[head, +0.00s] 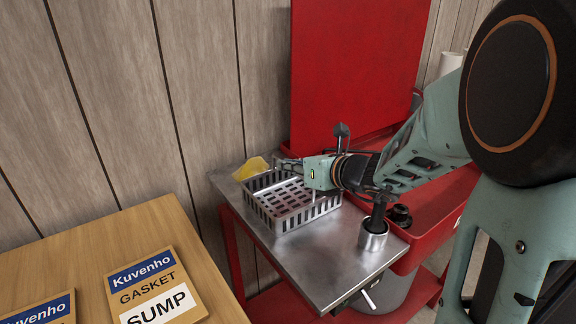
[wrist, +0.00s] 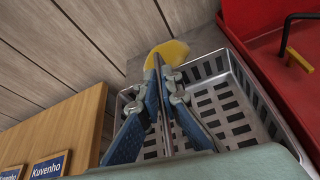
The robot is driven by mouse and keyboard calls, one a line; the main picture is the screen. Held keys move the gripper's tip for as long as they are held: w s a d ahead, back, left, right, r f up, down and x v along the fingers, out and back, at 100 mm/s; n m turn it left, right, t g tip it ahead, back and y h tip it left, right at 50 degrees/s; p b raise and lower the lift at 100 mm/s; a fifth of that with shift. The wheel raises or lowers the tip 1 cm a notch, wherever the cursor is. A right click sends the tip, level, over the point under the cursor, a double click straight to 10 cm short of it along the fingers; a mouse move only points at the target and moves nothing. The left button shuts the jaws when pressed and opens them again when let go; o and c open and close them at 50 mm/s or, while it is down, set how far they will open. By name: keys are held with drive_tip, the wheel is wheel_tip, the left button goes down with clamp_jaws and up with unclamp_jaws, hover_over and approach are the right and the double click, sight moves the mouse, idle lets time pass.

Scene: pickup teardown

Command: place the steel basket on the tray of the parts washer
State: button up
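The steel basket (head: 296,211) is an open, slotted grey box. It stands level on the bare steel top (head: 325,262) beside the red parts washer (head: 438,222), toward the back of that top. The basket also fills the middle right of the wrist view (wrist: 237,97). My gripper (head: 279,162) reaches in from the right over the basket's back part, with its tips near the back left rim. In the wrist view its fingers (wrist: 158,62) are together, with at most a thin gap. I see no basket wall between them. The fingers hide part of the basket's left side.
A yellow object (head: 251,168) lies behind the basket, close to the plank wall. A metal cup (head: 373,237) with a dark part stands at the top's right edge. A red panel (head: 345,75) rises behind. A wooden table (head: 100,245) with gasket packets is at left.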

drive_tip(key=o, duration=0.4)
drive_tip(key=shift+o, duration=0.2)
drive_tip(key=shift+r, duration=0.2)
drive_tip(key=shift+s+d+r+p, duration=0.15)
drive_tip(key=shift+s+d+p, duration=0.05)
drive_tip(key=shift+p, duration=0.15)
drive_tip(key=p+v, duration=0.1)
drive_tip(key=v, duration=1)
drive_tip(key=shift+s+p, duration=0.2)
drive_tip(key=shift+p, duration=0.15)
drive_tip(key=shift+d, duration=0.1)
